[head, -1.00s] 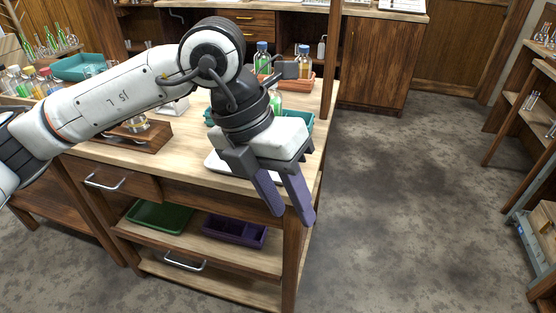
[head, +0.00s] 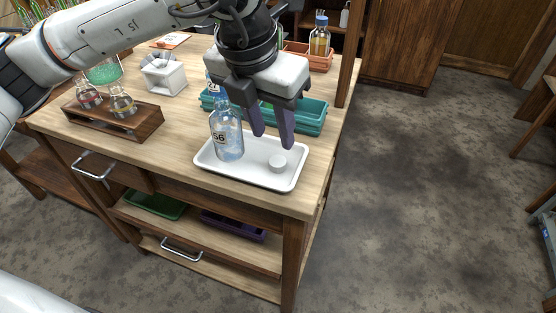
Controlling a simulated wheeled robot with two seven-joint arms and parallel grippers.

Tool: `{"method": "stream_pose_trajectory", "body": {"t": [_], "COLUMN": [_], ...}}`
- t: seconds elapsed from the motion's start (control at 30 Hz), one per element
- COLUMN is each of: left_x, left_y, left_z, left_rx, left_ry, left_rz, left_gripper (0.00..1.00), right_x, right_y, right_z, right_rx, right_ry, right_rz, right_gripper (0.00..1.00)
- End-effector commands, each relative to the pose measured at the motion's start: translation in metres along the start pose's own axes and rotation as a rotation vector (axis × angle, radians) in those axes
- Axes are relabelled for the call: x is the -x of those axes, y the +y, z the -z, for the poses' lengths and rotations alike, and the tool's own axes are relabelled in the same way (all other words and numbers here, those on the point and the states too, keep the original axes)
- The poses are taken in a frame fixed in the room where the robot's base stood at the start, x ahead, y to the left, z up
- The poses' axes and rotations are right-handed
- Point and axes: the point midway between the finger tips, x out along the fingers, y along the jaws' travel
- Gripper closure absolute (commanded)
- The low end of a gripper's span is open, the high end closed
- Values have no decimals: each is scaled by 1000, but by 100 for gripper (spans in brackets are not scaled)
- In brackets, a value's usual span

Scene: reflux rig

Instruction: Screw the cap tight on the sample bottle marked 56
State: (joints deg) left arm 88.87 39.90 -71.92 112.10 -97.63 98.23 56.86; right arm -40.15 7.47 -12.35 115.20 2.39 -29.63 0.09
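A clear bottle marked 56 (head: 228,142) stands upright on a white tray (head: 213,165) near the front of the wooden bench. A small round whitish piece, which looks like a cap (head: 277,163), lies on the same tray, right of the bottle. My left gripper (head: 272,139) points down over the tray, right of the bottle and just above and behind the cap in the picture. Its purple fingers are apart with nothing between them. A blue top shows just behind the bottle's neck, partly hidden by the gripper; I cannot tell whose it is. My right gripper is not in view.
A teal tray (head: 312,116) lies behind the white tray. A wooden rack (head: 143,127) with flasks and a white stand (head: 165,78) are to the left. An orange tray (head: 322,63) with a blue-capped bottle (head: 319,40) is at the back. A post rises at the right.

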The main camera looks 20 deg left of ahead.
Motion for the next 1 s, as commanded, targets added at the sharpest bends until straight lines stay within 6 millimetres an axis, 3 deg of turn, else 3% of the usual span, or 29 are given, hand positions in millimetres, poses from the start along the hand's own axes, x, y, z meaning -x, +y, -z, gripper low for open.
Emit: {"method": "stream_pose_trajectory", "body": {"t": [0.2, 0.63, 1.0], "left_x": [-29, -37, -83], "left_y": [0, 1, 4], "left_z": [0, 1, 4], "left_rx": [1, 0, -1], "left_ry": [1, 2, 0], "left_rz": [0, 1, 1], "left_gripper": [64, 64, 64], "right_x": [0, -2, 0], "right_y": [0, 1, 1], "right_z": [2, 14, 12], "right_rx": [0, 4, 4], "right_ry": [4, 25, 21], "right_rz": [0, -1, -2], "right_gripper": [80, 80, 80]}}
